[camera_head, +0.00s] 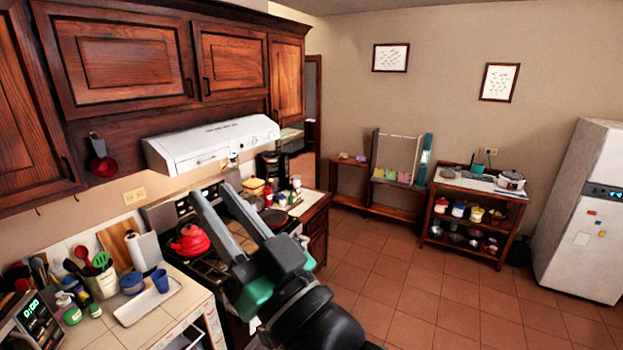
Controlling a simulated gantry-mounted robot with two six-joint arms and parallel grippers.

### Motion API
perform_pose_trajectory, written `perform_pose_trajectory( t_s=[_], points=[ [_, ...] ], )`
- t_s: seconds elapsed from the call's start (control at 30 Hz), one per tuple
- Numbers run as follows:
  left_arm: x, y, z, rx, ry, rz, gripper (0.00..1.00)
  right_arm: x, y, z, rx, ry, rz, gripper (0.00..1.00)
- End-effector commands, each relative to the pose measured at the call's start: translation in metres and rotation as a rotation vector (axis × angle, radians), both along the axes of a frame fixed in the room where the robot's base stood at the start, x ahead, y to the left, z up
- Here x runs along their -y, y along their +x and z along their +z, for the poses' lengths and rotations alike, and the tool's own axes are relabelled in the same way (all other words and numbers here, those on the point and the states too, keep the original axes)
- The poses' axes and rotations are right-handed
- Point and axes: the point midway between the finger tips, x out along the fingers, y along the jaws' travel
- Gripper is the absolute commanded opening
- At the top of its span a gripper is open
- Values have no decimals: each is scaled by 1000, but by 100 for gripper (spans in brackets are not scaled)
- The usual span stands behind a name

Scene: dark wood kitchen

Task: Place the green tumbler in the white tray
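The white tray (130,316) lies on the tiled counter at the lower left. A blue cup (160,281) stands upright at the tray's far side; I cannot tell whether it is inside the rim. I cannot make out a green tumbler for certain. A small green item (94,310) stands left of the tray, beside a green bottle (71,314) with a pale top. My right gripper (213,190) is raised in front of the stove, right of the tray. Its two fingers are apart with nothing visible between them. My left gripper is out of view.
A red kettle (190,241) sits on the stove beyond the tray. A utensil holder (104,284), a blue-and-white container (132,283) and a paper towel roll (146,252) stand behind the tray. A microwave (28,318) is at the far left.

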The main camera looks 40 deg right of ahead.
Motion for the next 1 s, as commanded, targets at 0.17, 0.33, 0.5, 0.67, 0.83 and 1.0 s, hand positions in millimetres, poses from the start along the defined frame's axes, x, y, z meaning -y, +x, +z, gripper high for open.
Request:
perform_pose_trajectory(
  t_s=[0.17,0.33,0.5,0.67,0.83,1.0],
  points=[
    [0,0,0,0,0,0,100,49,-101,77,321,-77,-155,34],
    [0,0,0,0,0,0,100,59,-132,92,405,-100,-203,34],
    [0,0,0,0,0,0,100,58,-131,92,404,-100,-202,34],
    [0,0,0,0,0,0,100,58,-131,92,403,-98,-200,34],
    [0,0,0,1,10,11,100,58,-130,92,402,-99,-200,34],
    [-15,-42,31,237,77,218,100,58,-130,92,401,-98,-199,34]
  ],
)
